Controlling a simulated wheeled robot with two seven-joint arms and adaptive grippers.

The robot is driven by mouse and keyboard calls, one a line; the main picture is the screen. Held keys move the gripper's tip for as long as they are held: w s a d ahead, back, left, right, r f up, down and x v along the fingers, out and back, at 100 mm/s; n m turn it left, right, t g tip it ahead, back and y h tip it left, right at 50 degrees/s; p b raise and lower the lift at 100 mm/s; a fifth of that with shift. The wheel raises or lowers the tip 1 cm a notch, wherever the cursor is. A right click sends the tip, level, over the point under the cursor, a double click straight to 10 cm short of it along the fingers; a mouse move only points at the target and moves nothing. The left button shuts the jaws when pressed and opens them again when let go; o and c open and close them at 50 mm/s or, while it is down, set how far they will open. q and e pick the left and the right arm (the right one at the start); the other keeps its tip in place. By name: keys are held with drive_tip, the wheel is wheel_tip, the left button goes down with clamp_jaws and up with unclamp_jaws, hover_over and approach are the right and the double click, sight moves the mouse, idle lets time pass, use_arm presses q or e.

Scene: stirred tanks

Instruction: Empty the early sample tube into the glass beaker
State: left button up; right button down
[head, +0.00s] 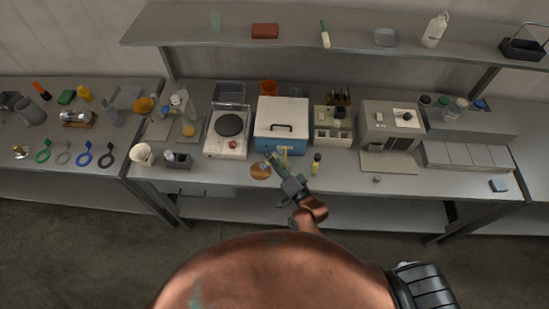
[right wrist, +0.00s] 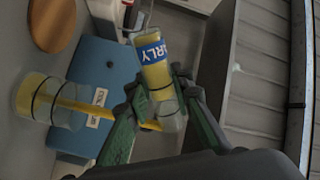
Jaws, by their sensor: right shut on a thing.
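The early sample tube (right wrist: 153,57), clear with yellow contents and a blue label reading "EARLY", is held between the green fingers of my right gripper (right wrist: 157,98). In the head view my right gripper (head: 277,164) is above the bench in front of the blue cooler box (head: 283,140); the tube is too small there to judge its tilt. A clear round vessel (right wrist: 62,102) with dark bands and a yellow bar shows in the wrist view; I cannot tell whether it is the glass beaker. A glass vessel with yellow contents (head: 188,127) stands left of the hotplate. My left gripper is out of view.
A round brown coaster (head: 261,170) lies left of my right gripper. A small yellow vial (head: 316,162) stands to its right. The hotplate (head: 228,134) is left of the cooler; a grey machine (head: 390,122) is farther right. The front bench edge right of the vial is mostly clear.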

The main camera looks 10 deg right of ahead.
drive_tip(key=shift+f+m, duration=0.15)
drive_tip(key=shift+m, duration=0.35)
drive_tip(key=f+m, duration=0.1)
drive_tip(key=m+p, duration=0.1)
drive_tip(key=m, duration=0.1)
drive_tip(key=shift+a+f, duration=0.15)
drive_tip(key=shift+f, duration=0.2)
drive_tip(key=shift+r+m+p, duration=0.8)
drive_tip(key=shift+m+p, duration=0.25)
drive_tip(key=shift+m, duration=0.45)
drive_tip(key=shift+w+d+r+m+p, duration=0.15)
drive_tip(key=shift+r+m+p, duration=0.2)
drive_tip(key=shift+m, duration=0.25)
drive_tip(key=shift+s+d+r+m+p, duration=0.1)
drive_tip(key=shift+d+r+m+p, duration=0.1)
drive_tip(key=shift+m+p, duration=0.35)
